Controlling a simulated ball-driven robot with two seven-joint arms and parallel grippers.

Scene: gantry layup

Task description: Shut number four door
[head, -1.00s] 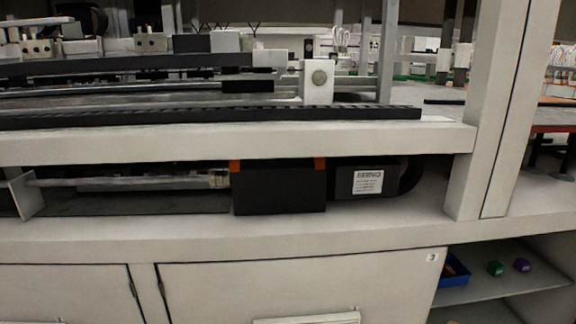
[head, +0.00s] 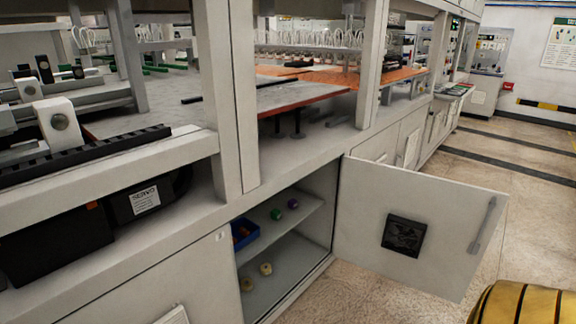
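One cabinet door (head: 420,215) in the lower row stands wide open, swung out over the floor on its right-hand hinge. Its inner face shows a dark square panel, and a grey handle is near its free edge. I cannot read a number on it. The open cabinet (head: 290,250) beside it holds a blue bin (head: 243,233), a green item and a purple item on its shelf, and two pale yellow items below. The closed door (head: 150,285) to its left carries a small label that is too small to read now. Neither gripper is in view.
A white machine frame with posts (head: 232,90) and a black servo unit (head: 145,200) stands above the cabinets. A yellow-and-black rounded object (head: 522,303) is at the lower right corner. Speckled floor (head: 500,190) is clear beyond the open door.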

